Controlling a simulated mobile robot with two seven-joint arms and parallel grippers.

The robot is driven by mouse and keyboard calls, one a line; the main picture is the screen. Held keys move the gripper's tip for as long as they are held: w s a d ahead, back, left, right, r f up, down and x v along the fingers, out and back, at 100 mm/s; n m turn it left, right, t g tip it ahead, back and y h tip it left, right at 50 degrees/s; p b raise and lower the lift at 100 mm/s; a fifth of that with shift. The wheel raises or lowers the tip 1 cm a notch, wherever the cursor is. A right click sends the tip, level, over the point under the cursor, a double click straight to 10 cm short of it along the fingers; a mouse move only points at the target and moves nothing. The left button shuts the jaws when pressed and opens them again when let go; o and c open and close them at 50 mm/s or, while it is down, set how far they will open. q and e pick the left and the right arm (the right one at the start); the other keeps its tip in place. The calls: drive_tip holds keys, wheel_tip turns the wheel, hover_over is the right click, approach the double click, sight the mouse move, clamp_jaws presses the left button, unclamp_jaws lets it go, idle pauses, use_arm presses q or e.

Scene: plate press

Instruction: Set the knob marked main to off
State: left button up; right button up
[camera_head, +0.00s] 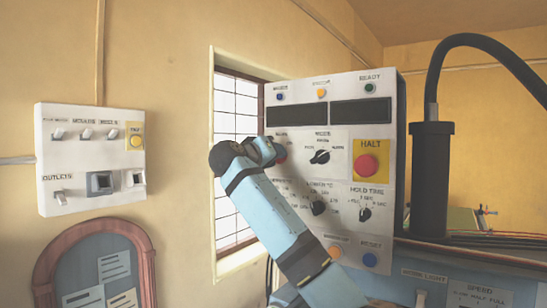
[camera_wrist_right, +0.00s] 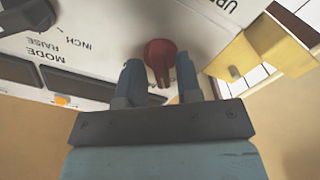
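A red knob (camera_head: 281,154) sits at the left edge of the white control panel, under a small label I cannot read clearly. It also shows in the right wrist view (camera_wrist_right: 160,52), with a round red body and a narrower grip facing the camera. My right gripper (camera_head: 272,150) is at this knob and hides part of it in the head view. In the wrist view its two fingers (camera_wrist_right: 160,74) stand apart, one on each side of the knob's grip, with gaps visible. The knob's pointing direction is hard to tell. My left gripper is not in view.
The control panel (camera_head: 300,90) also carries a black mode knob (camera_head: 320,157), a red HALT button (camera_head: 366,165), two lower black knobs and a blue reset button (camera_head: 369,260). A switch box (camera_head: 90,190) hangs on the left wall. A window (camera_head: 225,130) lies behind the panel.

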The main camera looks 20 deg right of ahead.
drive_tip(key=shift+o, duration=0.2)
drive_tip(key=shift+f, duration=0.1)
drive_tip(key=b+v, duration=0.4)
drive_tip(key=v, duration=1)
drive_tip(key=shift+w+d, duration=0.1)
drive_tip(key=shift+d, duration=0.05)
